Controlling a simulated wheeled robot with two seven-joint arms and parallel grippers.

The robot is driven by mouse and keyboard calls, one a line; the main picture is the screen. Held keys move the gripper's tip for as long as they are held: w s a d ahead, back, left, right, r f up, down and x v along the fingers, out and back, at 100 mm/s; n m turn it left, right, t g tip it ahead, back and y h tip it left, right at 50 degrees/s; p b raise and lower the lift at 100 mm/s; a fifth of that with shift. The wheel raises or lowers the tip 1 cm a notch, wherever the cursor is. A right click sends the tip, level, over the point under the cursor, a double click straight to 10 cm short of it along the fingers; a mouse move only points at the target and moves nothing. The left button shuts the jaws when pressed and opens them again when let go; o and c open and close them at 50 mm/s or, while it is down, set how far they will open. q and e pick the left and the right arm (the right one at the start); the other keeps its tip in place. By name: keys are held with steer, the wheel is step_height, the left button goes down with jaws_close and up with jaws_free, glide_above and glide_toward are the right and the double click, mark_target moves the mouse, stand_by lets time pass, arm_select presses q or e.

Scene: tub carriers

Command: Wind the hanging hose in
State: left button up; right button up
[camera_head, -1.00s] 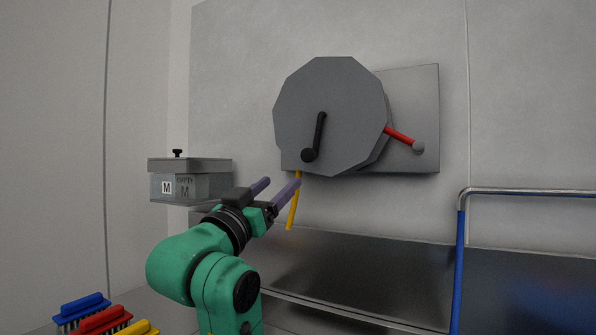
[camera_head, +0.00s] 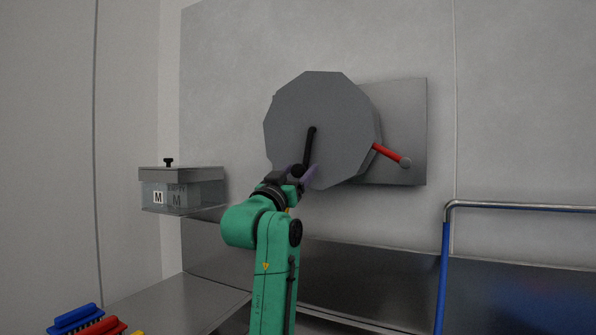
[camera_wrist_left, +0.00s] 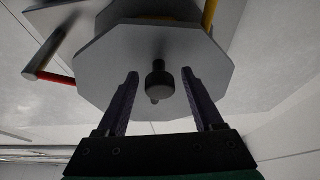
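A grey many-sided hose reel (camera_head: 325,125) is mounted on a wall plate. Its black crank (camera_head: 309,148) points down, with a round black knob at the end. The knob (camera_wrist_left: 159,80) shows in the left wrist view, between and beyond the fingertips. My left gripper (camera_head: 300,172) is at the knob in the head view; in the left wrist view its purple fingers (camera_wrist_left: 160,85) are apart with nothing clasped. The yellow hose (camera_wrist_left: 210,14) shows behind the reel disc in the wrist view; in the head view it is mostly hidden by my arm. My right gripper is not in view.
A red lever (camera_head: 388,154) with a grey ball end sticks out right of the reel. A lidded grey box (camera_head: 182,190) marked M is at the left. A blue and steel rail (camera_head: 445,260) stands right. Coloured brushes (camera_head: 76,319) lie lower left.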

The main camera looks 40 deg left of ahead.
arm_select(q)
jaws_close()
stand_by(1.2)
